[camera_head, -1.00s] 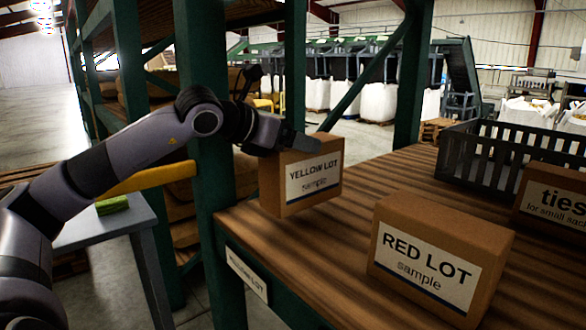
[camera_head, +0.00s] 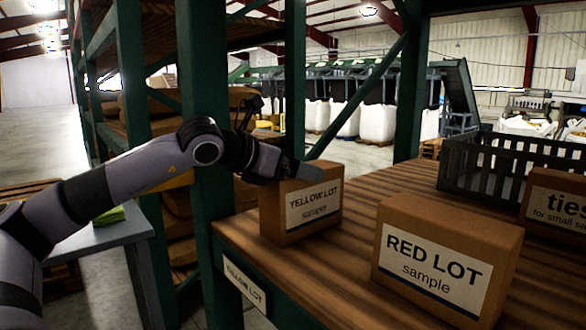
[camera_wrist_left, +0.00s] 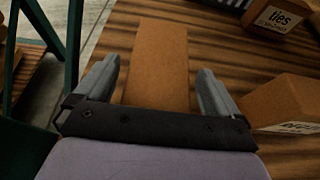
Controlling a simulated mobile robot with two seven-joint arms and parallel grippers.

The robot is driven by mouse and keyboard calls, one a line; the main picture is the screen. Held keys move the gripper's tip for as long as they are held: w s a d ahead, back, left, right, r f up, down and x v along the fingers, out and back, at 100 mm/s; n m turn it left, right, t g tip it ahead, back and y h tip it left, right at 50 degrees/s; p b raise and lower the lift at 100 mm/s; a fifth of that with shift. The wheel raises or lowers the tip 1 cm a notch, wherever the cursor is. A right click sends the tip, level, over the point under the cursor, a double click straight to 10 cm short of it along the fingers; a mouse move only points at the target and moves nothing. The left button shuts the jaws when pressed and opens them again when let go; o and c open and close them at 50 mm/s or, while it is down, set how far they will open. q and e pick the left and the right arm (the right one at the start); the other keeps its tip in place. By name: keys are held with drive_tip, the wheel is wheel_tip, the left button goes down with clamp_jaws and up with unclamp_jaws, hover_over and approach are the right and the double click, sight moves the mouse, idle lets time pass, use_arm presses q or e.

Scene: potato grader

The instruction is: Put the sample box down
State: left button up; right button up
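The cardboard sample box labelled "YELLOW LOT sample" (camera_head: 314,206) stands upright at the left end of the wooden-topped table (camera_head: 345,270), its base apparently on the boards. My left gripper (camera_head: 300,172) is at the top of this box. In the left wrist view, the fingers of my left gripper (camera_wrist_left: 160,82) are spread on either side of the box (camera_wrist_left: 161,60), with a narrow gap showing beside each finger. The far finger is hidden in the head view. My right gripper is not in view.
A "RED LOT sample" box (camera_head: 436,265) stands to the right, with bare boards between. Behind it are a dark slatted crate (camera_head: 480,168) and a "ties" box (camera_head: 557,205). A green post (camera_head: 205,130) rises close by my left arm. A "YELLOW LOT" sign (camera_head: 245,286) hangs on the table edge.

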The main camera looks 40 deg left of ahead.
use_arm(q)
drive_tip(key=shift+r, duration=0.25)
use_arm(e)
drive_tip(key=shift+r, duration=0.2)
use_arm(q)
drive_tip(key=b+v, duration=0.4)
drive_tip(key=b, duration=0.1)
drive_tip(key=shift+f+b, duration=0.2)
drive_tip(key=shift+b, duration=0.1)
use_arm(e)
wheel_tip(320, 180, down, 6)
use_arm(q)
drive_tip(key=b+v, duration=0.3)
drive_tip(key=v, duration=0.5)
drive_tip(key=shift+r+b, duration=0.25)
drive_tip(key=shift+b, duration=0.1)
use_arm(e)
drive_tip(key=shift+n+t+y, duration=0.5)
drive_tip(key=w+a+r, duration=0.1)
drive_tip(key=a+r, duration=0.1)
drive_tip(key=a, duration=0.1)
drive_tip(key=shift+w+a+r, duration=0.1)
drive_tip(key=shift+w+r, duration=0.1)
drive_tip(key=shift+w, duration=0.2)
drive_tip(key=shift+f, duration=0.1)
